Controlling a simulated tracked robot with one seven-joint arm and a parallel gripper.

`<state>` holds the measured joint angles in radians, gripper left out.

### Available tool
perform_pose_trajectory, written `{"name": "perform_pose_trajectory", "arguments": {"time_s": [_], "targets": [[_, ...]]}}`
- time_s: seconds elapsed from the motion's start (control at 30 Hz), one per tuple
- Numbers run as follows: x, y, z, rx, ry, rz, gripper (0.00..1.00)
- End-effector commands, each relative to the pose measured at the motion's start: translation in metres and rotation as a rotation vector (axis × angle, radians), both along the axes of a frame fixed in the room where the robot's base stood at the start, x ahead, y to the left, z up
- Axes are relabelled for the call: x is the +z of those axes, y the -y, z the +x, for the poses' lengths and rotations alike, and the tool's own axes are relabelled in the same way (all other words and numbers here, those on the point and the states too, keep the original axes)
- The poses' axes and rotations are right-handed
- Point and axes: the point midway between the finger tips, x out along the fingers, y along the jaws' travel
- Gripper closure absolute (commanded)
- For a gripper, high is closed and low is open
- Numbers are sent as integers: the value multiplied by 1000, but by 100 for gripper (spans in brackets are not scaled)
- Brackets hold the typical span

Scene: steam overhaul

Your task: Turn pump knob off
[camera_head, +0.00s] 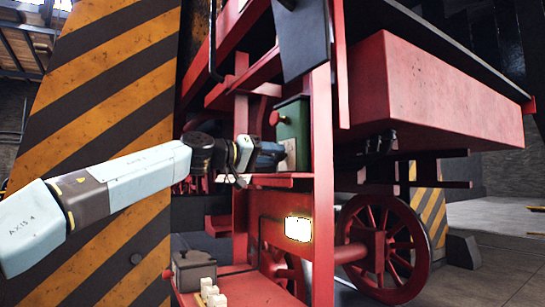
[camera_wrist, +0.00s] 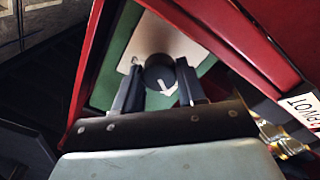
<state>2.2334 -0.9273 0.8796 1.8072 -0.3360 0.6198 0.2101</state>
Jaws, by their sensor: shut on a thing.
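The pump knob (camera_wrist: 160,72) is a round black knob with a white pointer mark, seen in the wrist view on a pale plate (camera_wrist: 192,48) of a green box. The green box (camera_head: 293,122) also shows in the head view, set in the red frame. My gripper (camera_wrist: 160,82) reaches the knob, with one dark finger on each side of it, and is shut on it. In the head view my gripper (camera_head: 275,153) is at the front of the green box, and the knob itself is hidden there.
Red frame posts (camera_head: 322,170) stand close to the right of my gripper. A red shelf bar (camera_head: 268,181) runs just below it. A striped orange and black pillar (camera_head: 100,95) stands behind my arm. A red spoked wheel (camera_head: 383,248) is at the lower right.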

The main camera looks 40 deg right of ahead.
Motion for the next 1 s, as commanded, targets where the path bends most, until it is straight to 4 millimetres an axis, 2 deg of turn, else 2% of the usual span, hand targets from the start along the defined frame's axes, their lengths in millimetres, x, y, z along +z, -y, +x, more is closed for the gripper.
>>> {"name": "perform_pose_trajectory", "arguments": {"time_s": [0.63,0.67,0.9,1.0], "targets": [[-2,0,1,1,-60,17,91],[-2,0,1,1,-60,17,59],[-1,0,0,0,-58,16,36],[-1,0,0,0,-58,16,35]]}}
